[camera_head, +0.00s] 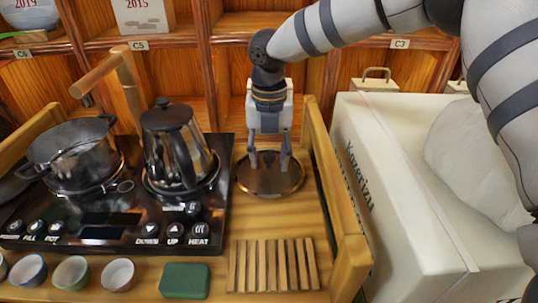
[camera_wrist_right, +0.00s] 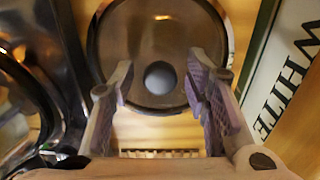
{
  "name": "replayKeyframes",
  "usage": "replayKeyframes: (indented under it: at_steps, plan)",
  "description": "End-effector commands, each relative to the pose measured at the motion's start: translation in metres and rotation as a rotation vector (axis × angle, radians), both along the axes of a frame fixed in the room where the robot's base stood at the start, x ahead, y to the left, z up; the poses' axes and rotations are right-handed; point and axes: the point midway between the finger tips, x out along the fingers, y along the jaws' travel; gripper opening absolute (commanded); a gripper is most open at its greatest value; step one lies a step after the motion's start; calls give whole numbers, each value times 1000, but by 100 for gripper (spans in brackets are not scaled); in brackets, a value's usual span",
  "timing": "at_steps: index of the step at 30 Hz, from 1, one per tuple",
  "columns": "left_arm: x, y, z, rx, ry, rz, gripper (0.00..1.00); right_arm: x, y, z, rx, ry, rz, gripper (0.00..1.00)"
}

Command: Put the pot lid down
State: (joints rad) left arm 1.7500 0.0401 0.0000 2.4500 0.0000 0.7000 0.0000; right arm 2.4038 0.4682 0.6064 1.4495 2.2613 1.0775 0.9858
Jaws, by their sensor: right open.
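The pot lid (camera_head: 257,184) lies flat on the wooden tray surface, right of the black stove. It is round and brownish with a dark rim. My right gripper (camera_head: 270,165) points down over it with its fingers apart. In the right wrist view the lid (camera_wrist_right: 140,30) shows its grey round knob (camera_wrist_right: 160,77) between the two open fingertips of the gripper (camera_wrist_right: 165,85). The fingers look clear of the knob on both sides. The dark pot (camera_head: 70,150) stands open on the stove's left side. My left gripper is not in view.
A black kettle (camera_head: 176,145) stands on the stove, left of the lid. A slatted wooden rack (camera_head: 273,265) and a green block (camera_head: 185,281) lie in front. Small cups (camera_head: 117,275) line the front left. A wooden rail (camera_head: 335,190) and a white box (camera_head: 400,225) stand right.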

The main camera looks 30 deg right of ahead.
Motion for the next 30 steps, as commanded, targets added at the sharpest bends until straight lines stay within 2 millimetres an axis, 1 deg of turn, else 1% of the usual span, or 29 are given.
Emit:
replayKeyframes:
  at_steps: [2, 5, 9, 12, 15, 19, 30]
  plan:
    - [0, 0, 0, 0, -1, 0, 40, 1, 0, 8, 0, -4, -1, 43]
    - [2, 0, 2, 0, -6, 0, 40, 1, 1, 32, 2, -7, -1, 43]
    - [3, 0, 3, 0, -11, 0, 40, 1, 0, 72, 1, -6, 0, 43]
    - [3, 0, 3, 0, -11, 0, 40, 0, 0, 95, 1, -4, -1, 43]
    - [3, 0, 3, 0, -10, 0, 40, 0, 0, 111, 0, -1, 0, 43]
    - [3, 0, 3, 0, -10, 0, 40, 0, 0, 122, 0, 1, 0, 43]
    - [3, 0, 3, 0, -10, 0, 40, 0, 0, 122, 1, 2, 0, 43]
